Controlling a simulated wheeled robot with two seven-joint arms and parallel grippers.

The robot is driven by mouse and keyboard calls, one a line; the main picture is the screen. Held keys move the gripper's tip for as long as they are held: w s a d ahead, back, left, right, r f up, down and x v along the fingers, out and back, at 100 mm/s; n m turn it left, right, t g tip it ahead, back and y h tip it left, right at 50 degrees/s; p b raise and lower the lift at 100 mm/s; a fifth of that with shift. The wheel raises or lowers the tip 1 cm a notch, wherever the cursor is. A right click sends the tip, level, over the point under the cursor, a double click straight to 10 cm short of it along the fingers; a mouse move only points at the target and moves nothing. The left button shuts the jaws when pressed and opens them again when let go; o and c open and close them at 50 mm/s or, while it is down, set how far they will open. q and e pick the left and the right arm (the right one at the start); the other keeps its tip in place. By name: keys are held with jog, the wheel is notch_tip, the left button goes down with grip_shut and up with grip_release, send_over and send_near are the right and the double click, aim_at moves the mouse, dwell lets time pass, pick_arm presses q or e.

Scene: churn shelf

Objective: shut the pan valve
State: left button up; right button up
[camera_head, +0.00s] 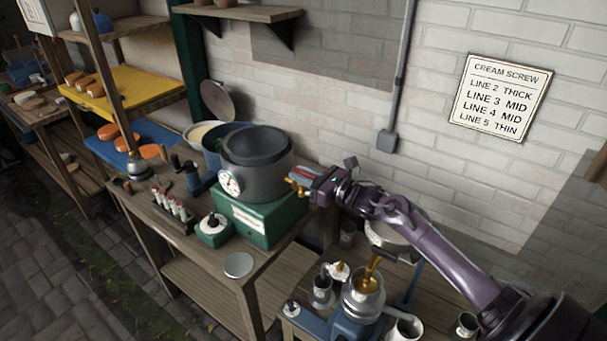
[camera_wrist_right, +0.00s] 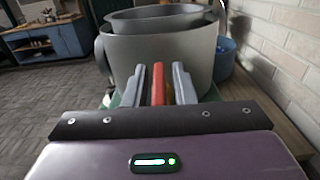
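The grey pan (camera_head: 268,178) stands on a green base, with a white dial on its front. Its brass valve (camera_head: 296,184) sticks out from the pan's right side and is partly hidden by my right gripper (camera_head: 312,178). The valve's red lever (camera_wrist_right: 158,84) shows in the right wrist view, pointing away toward the pan. My right gripper (camera_wrist_right: 159,86) has one finger on each side of the lever, with narrow gaps visible on both sides. Some brass shows between the lever and the right finger. The pan (camera_wrist_right: 155,55) is just beyond the fingertips. My left gripper is out of view.
A separator with a brass spout (camera_head: 368,284) stands on the lower right bench, below my right arm. A small green device (camera_head: 213,228) and a rack of bottles (camera_head: 172,208) are left of the pan. The brick wall is close behind.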

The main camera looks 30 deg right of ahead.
grip_shut()
